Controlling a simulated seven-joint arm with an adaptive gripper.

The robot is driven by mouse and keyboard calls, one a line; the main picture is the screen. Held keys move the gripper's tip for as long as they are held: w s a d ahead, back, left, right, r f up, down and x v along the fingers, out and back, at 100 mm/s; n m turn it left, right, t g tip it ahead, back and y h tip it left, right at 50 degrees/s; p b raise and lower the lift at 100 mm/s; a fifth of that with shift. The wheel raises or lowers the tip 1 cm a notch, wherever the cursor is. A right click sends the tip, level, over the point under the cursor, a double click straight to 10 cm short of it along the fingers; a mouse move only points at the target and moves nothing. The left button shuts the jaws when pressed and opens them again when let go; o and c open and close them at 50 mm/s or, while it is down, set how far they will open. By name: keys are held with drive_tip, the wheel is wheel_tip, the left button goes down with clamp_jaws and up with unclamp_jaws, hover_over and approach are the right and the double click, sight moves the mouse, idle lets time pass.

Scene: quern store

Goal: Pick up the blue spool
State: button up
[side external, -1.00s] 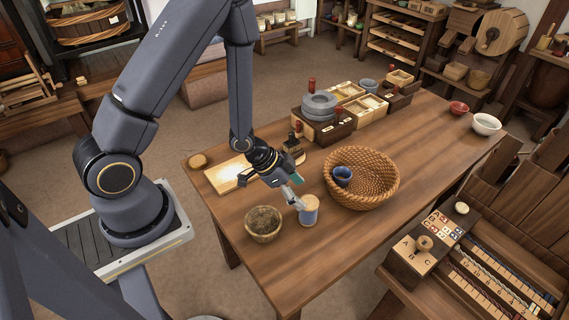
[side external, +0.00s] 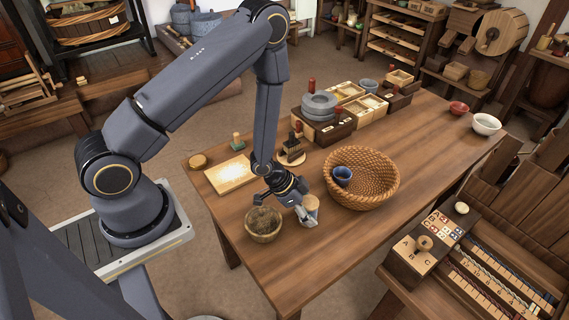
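The blue spool stands on the wooden table (side external: 400,215), to the right of a small bowl. Its pale wooden top (side external: 311,202) shows, while most of its blue side is hidden by my gripper. My gripper (side external: 308,214) is low at the spool, with a finger across its near side. I cannot tell whether the fingers are pressed on the spool or only placed around it. The spool looks upright and at table height.
A wooden bowl (side external: 263,223) with brown contents is close on the left. The table's front is clear.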

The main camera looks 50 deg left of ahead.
drive_tip(key=c, duration=0.9)
